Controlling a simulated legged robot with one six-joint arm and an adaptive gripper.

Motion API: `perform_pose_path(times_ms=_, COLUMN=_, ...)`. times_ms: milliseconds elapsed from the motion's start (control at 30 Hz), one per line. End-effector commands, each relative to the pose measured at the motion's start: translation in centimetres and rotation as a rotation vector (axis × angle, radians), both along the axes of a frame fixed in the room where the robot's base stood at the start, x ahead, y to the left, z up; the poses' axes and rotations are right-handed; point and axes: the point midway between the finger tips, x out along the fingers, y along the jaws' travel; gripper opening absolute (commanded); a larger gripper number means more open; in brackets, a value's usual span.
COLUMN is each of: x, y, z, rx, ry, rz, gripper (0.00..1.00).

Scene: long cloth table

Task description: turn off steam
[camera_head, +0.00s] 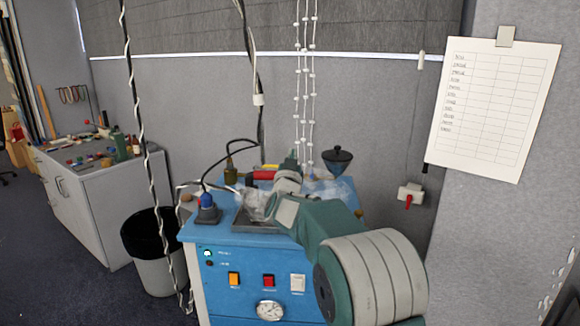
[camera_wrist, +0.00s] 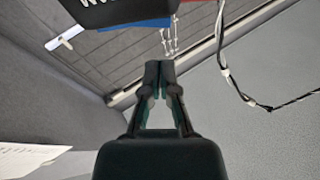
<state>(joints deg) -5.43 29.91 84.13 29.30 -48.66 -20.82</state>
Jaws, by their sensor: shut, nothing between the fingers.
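A blue steam machine (camera_head: 215,268) stands at the centre of the head view. Whitish steam (camera_head: 252,205) hangs over its top. Its front carries an amber button (camera_head: 234,279), a red button (camera_head: 268,281), a white switch (camera_head: 298,283) and a round gauge (camera_head: 269,310). A green lamp (camera_head: 207,253) looks lit. The labels are too small to read. My gripper (camera_wrist: 159,66) shows in the wrist view, with its fingertips together and nothing between them. My arm covers the machine's right side in the head view, and I cannot clearly make out the fingers there.
A knob with a blue top (camera_head: 207,208) and a dark funnel (camera_head: 337,160) are on the machine's top. A small wall box with a red handle (camera_head: 409,198) is at the right. Cables hang in front. A bin (camera_head: 155,275) and a grey cabinet (camera_head: 75,215) stand left.

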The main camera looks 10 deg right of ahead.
Motion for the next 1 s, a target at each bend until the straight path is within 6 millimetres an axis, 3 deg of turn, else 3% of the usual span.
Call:
perform_pose_path(times_ms=100, x=0.1, y=0.2, z=-1.9, rx=-0.001, ry=0.004, rz=0.001, gripper=0.00)
perform_pose_path(times_ms=300, x=0.1, y=0.5, z=-3.7, rx=0.001, ry=0.002, rz=0.000, gripper=0.00)
perform_pose_path(times_ms=1000, x=0.2, y=0.7, z=-5.3, rx=-0.095, ry=0.031, rz=0.001, gripper=0.00)
